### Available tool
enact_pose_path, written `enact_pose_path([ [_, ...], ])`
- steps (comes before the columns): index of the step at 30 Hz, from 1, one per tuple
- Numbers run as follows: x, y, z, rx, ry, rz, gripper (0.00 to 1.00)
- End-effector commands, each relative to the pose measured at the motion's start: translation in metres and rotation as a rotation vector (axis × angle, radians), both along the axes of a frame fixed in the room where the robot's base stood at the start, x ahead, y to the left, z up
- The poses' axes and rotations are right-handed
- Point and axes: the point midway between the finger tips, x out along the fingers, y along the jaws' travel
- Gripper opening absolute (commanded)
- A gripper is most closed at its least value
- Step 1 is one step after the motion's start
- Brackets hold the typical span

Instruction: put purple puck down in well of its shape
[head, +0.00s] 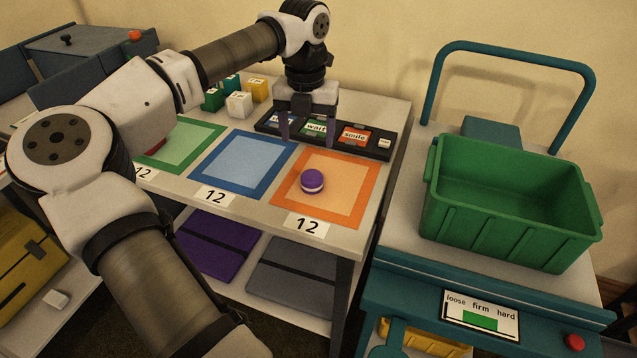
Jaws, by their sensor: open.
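The purple puck (312,179), round with a pale band around its side, sits on the orange square mat (346,199) near the front of the table. My gripper (308,139) points down behind the puck, over the black rack (268,125) at the table's back. Its two purple-grey fingers are apart, with nothing seen held between them. The rack holds coloured labelled tiles, one reading "wait" and one "smile"; the fingers partly cover it. I cannot make out a well of the puck's shape.
A blue mat (242,163) and a green mat (182,143) lie to the left. Small green, white and yellow blocks (239,105) stand behind them. A green bin (510,205) sits on a cart to the right, beside a teal handle (575,110).

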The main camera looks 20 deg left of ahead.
Motion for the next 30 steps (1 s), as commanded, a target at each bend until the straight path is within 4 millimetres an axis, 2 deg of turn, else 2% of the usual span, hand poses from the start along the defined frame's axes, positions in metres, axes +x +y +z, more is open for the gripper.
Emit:
enact_pose_path([
  [3, -0.001, -0.001, -0.025, -0.002, 0.003, -0.003, 0.7],
  [7, 0.0, -0.001, -0.046, -0.002, 0.002, -0.003, 0.7],
  [14, -0.001, -0.002, -0.063, -0.001, 0.002, -0.005, 0.7],
  [24, -0.002, -0.008, -0.107, 0.0, 0.001, -0.005, 0.7],
  [30, -0.002, -0.008, -0.111, 0.001, 0.001, -0.005, 0.7],
])
